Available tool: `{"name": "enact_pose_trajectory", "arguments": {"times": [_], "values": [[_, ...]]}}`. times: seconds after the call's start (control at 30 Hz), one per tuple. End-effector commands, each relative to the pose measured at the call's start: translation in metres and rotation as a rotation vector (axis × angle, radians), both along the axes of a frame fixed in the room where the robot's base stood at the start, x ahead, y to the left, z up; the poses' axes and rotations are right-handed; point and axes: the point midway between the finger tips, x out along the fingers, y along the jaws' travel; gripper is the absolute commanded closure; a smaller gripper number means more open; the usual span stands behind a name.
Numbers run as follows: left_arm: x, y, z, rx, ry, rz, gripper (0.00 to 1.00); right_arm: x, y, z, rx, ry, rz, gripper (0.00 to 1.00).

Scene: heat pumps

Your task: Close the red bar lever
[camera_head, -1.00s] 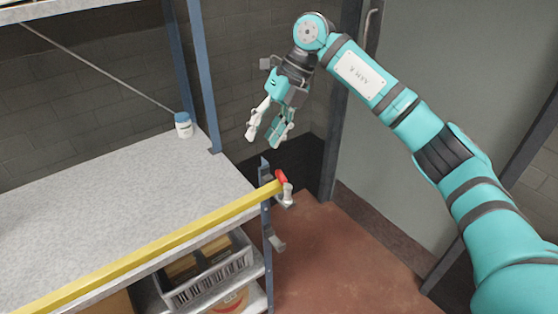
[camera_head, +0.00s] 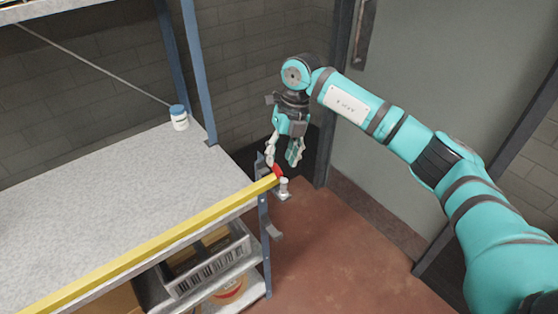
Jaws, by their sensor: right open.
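The red lever (camera_head: 278,172) is a small red piece at the right end of a long yellow bar (camera_head: 150,245) along the shelf's front edge. A pale metal fitting (camera_head: 284,187) sits just right of it, at the shelf's corner post. My right gripper (camera_head: 284,165) points down with its fingers apart, close above or behind the lever. One fingertip overlaps the lever's area in the picture; I cannot tell whether they touch. The gripper holds nothing. My left gripper is out of view.
A grey crate (camera_head: 210,265) stands on the shelf below. Blue posts (camera_head: 197,75) rise behind. Reddish floor (camera_head: 340,250) lies open to the right.

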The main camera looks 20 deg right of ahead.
Motion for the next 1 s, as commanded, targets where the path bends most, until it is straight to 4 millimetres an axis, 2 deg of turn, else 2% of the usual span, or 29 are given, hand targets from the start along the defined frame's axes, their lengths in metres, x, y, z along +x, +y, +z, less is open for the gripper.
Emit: {"name": "enact_pose_trajectory", "arguments": {"times": [0.2,0.6,0.9,1.0], "values": [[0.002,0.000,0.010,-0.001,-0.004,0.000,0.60,-0.001,0.006,-0.027,0.001,0.002,0.000,0.59],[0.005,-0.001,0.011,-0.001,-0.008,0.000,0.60,0.000,0.007,-0.036,0.001,-0.001,0.000,0.59],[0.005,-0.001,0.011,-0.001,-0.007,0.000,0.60,0.000,0.007,-0.035,0.001,-0.001,0.000,0.98],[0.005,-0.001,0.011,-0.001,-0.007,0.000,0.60,0.000,0.007,-0.035,0.001,-0.001,0.000,1.00]]}}
